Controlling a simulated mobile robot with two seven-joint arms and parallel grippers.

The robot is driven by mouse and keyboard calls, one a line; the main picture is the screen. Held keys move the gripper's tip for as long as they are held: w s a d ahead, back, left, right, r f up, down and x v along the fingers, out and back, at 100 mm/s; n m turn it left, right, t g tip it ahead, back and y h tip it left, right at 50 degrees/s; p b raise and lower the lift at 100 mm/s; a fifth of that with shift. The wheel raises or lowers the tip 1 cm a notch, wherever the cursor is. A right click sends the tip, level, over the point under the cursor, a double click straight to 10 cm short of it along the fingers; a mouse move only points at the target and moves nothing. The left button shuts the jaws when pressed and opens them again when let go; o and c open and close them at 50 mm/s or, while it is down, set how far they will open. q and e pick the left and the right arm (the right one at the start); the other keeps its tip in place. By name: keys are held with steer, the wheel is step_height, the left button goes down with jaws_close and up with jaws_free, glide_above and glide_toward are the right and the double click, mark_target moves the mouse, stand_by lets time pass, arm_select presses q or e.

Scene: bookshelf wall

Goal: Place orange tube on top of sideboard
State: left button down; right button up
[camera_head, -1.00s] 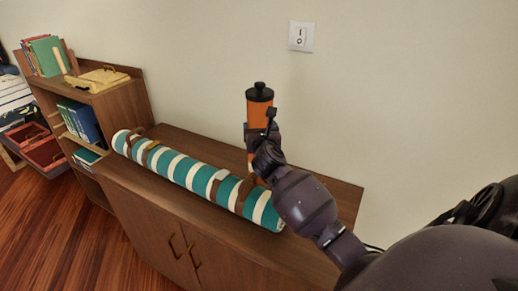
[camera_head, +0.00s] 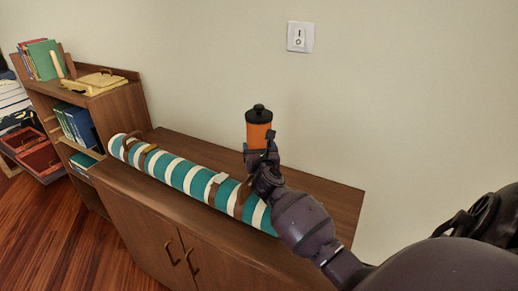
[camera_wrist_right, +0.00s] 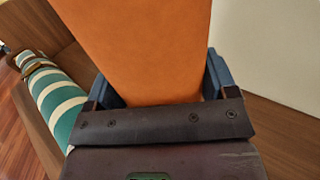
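The orange tube (camera_head: 259,134) with a black cap stands roughly upright in the head view, over the back right part of the sideboard. My right gripper (camera_head: 262,158) is shut on it. In the right wrist view the tube (camera_wrist_right: 145,45) fills the space between the two fingers (camera_wrist_right: 160,90). Its lower end is hidden behind my gripper and arm, so I cannot tell whether it touches the sideboard (camera_head: 325,200). My left gripper is not in view.
A teal and white striped roll (camera_head: 185,175) with brown straps lies along the sideboard, left of my gripper. The top's right end looks clear. A bookshelf (camera_head: 105,110) with books and a yellow case (camera_head: 96,82) stands at left. The wall is behind.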

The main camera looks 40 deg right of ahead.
steer(key=o, duration=0.4)
steer(key=v, duration=1)
steer(key=shift+s+a+r+p, duration=0.1)
steer(key=shift+s+p, duration=0.1)
steer(key=shift+p, duration=0.2)
steer(key=shift+s+a, duration=0.35)
steer(key=shift+s, duration=0.2)
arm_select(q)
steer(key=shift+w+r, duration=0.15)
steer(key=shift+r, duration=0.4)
arm_select(e)
steer(key=shift+s, duration=0.15)
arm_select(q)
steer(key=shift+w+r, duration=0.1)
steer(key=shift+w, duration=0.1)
arm_select(e)
steer(key=shift+a, duration=0.1)
